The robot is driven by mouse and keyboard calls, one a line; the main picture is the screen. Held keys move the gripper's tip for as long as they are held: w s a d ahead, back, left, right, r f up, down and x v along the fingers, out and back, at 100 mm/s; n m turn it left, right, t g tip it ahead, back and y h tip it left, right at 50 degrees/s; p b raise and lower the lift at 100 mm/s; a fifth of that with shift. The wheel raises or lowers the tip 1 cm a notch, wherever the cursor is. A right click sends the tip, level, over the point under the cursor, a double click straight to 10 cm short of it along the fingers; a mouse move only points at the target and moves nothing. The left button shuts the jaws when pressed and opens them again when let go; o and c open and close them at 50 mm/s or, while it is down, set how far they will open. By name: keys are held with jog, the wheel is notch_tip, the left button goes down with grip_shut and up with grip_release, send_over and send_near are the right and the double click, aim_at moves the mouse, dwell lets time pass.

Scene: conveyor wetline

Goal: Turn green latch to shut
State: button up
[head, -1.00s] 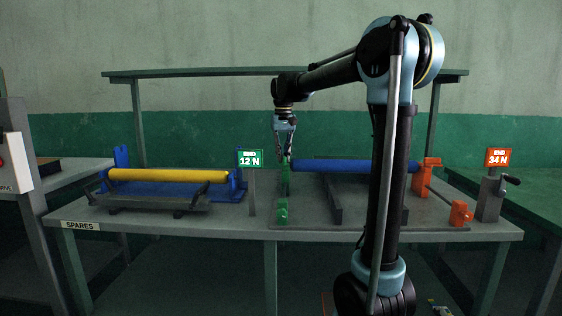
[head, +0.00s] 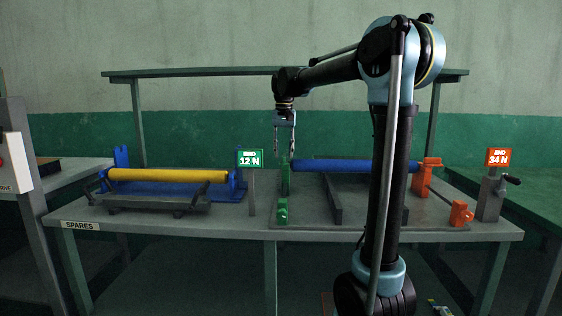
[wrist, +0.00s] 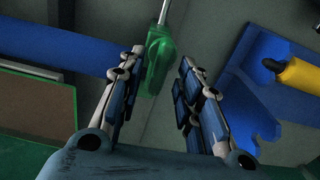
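The green latch (wrist: 158,62) shows in the wrist view as a green, rounded grip on a thin metal rod. It lies between and beyond my fingertips, nearer the left finger; I cannot tell whether it touches. My gripper (wrist: 160,66) is open, with both fingers apart. In the head view my gripper (head: 285,148) hangs over the green end bracket (head: 284,185), at the left end of the blue roller (head: 340,166). A second green block (head: 282,211) stands in front of it. The latch itself is too small to make out in the head view.
A yellow roller (head: 168,175) lies in a blue cradle (head: 237,186) on the left. A green "END 12 N" sign (head: 250,158) stands close left of my gripper. Orange brackets (head: 425,176) and an orange "END 34 N" sign (head: 498,157) are on the right.

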jog(key=shift+r, duration=2.7)
